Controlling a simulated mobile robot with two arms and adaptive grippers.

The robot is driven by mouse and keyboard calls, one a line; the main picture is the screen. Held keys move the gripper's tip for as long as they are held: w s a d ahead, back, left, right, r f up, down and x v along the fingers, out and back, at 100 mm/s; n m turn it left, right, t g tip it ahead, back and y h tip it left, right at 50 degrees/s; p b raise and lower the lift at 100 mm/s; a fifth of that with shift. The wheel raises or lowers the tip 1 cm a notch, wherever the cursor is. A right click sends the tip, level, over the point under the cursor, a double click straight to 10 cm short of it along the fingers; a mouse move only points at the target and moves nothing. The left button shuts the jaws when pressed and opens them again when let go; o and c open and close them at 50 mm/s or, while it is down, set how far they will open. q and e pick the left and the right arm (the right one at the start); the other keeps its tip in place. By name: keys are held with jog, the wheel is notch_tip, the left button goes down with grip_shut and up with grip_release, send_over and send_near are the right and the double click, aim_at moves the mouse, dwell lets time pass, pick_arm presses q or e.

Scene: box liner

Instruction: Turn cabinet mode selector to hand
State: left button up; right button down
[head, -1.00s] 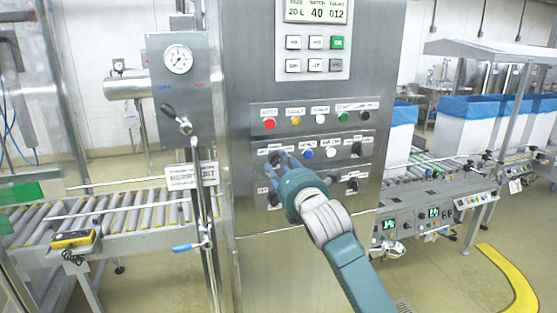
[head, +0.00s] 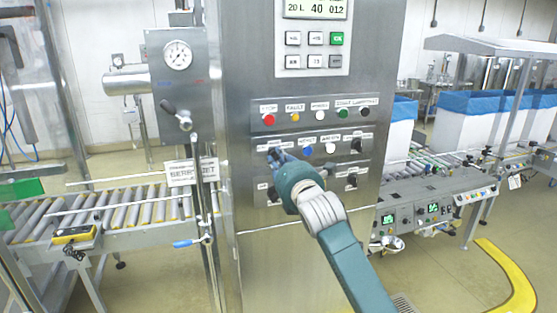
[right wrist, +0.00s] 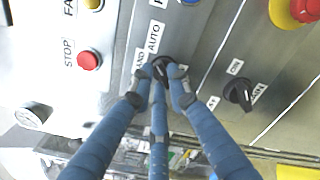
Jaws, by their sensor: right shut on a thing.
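The cabinet (head: 252,90) stands upright in the middle of the head view. Its mode selector is a black knob, seen in the right wrist view (right wrist: 163,62) beside labels that read AUTO and what looks like HAND. My right gripper (head: 276,157) reaches the left end of the second control row, where its fingers and wrist hide the knob. In the right wrist view its blue fingers (right wrist: 163,76) are closed around the selector. The knob's exact pointer angle is hidden by the fingertips. My left gripper is not in view.
A second black selector (right wrist: 238,92) sits close to the fingers. A red stop button (head: 268,119) and other buttons line the row above. A gauge box (head: 178,85) and roller conveyor (head: 120,210) are left; blue-lined boxes (head: 470,115) stand right.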

jog(key=n+p, duration=0.4)
jog(key=n, duration=0.1)
jog(key=shift+r, duration=0.1)
jog(key=n+p, duration=0.2)
jog(key=shift+a+n+p, duration=0.1)
jog(key=shift+n+p, duration=0.2)
jog(key=shift+p, duration=0.05)
jog(key=shift+f+n+p, duration=0.25)
jog(key=shift+n+p, duration=0.1)
jog(key=shift+n, duration=0.25)
jog(key=c, duration=1.7)
grip_release()
jog(key=shift+o, duration=0.2)
jog(key=shift+s, duration=0.1)
jog(key=v, duration=1.2)
